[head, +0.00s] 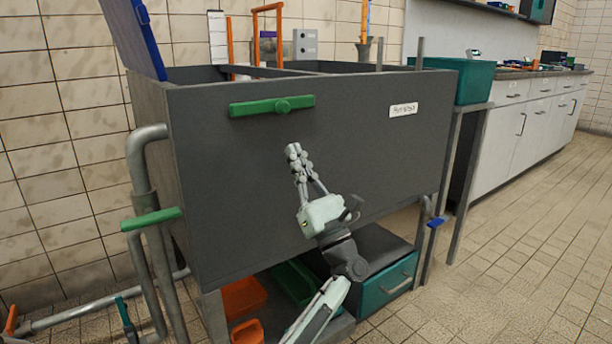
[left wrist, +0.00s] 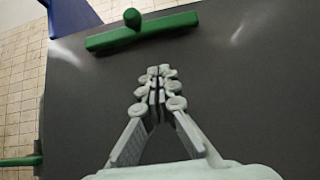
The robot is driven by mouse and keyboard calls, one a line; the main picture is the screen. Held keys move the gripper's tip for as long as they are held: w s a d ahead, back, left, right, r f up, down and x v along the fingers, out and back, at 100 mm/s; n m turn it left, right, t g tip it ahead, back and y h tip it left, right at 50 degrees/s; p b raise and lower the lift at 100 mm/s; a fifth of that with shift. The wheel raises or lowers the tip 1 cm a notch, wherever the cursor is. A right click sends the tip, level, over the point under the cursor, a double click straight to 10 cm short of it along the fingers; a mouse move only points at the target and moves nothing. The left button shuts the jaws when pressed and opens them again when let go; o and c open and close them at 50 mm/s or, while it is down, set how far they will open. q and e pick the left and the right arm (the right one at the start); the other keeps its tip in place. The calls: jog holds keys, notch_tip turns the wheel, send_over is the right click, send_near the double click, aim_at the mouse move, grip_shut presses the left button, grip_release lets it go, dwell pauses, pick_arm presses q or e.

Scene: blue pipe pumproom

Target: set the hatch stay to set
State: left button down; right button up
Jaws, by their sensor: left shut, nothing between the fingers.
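A green bar with a round knob at its middle (head: 272,106) is mounted nearly level on the dark grey front of the tank (head: 340,150). It also shows at the top of the left wrist view (left wrist: 142,31). I cannot tell for certain whether this bar is the hatch stay. A raised grey lid (head: 128,32) with a blue strip (head: 148,38) along its edge stands at the tank's upper left. My left gripper (head: 294,151) is shut and empty, in front of the tank and below the green bar, apart from it. It points up at the bar in the left wrist view (left wrist: 155,75).
A green lever (head: 151,219) sits on grey pipes at the left. A white label (head: 403,109) with unreadable small text is on the tank front. A teal bin (head: 452,80) stands right of the tank. The tiled floor at right is clear.

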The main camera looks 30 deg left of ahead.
aim_at(291, 127)
pick_arm(q)
jog(key=r, duration=0.1)
jog(key=a+r, duration=0.1)
jog(key=r, duration=0.2)
jog(key=shift+w+a+r, duration=0.1)
jog(key=shift+w+a, duration=0.2)
jog(key=shift+a, duration=0.05)
jog(key=shift+r, duration=0.8)
